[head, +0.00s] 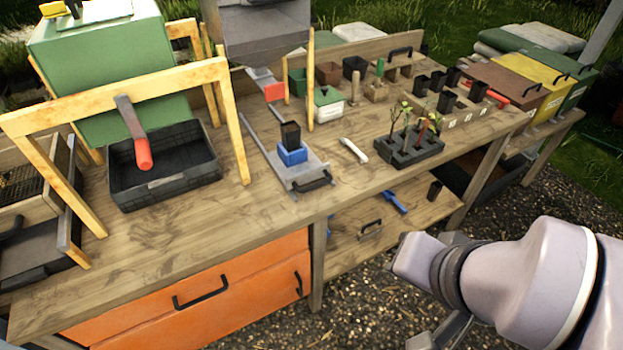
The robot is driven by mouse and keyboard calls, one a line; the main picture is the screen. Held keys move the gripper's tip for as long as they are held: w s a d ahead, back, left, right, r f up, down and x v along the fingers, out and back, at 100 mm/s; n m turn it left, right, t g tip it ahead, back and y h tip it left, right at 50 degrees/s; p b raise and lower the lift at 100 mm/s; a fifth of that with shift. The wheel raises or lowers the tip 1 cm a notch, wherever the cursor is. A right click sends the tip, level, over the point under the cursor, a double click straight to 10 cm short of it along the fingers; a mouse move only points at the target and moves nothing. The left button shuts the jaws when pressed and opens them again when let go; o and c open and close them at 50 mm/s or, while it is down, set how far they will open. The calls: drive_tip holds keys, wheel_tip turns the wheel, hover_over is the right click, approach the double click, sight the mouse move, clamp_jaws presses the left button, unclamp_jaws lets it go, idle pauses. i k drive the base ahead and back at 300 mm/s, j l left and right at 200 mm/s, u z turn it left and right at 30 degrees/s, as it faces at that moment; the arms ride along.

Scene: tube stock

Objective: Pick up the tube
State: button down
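A small white tube-like piece (353,150) lies on the wooden bench top, slanting, between the metal sliding jig and the black seedling tray. It is the likeliest tube in view, though it is small and its detail is unclear. My gripper (418,260) is at the lower right, in front of the bench and well apart from the white piece. Pale and grey parts show at the arm's end, but the fingers cannot be made out clearly. I cannot tell whether it is open or shut.
A blue block with a black pot (291,143) sits on the jig. The seedling tray (408,153) stands right of the white piece. A wooden frame (130,85) and a black tray (185,180) are at left. The bench's front middle is clear.

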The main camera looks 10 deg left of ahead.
sight(291, 143)
drive_tip(key=i+j+z, duration=0.2)
drive_tip(key=j, duration=0.15)
drive_tip(key=i+j+z, duration=0.2)
drive_tip(key=j, duration=0.2)
drive_tip(key=j+z, duration=0.2)
drive_tip(key=j, duration=0.2)
drive_tip(key=i+j+z, duration=0.25)
drive_tip(key=j, duration=0.2)
drive_tip(key=k, duration=0.1)
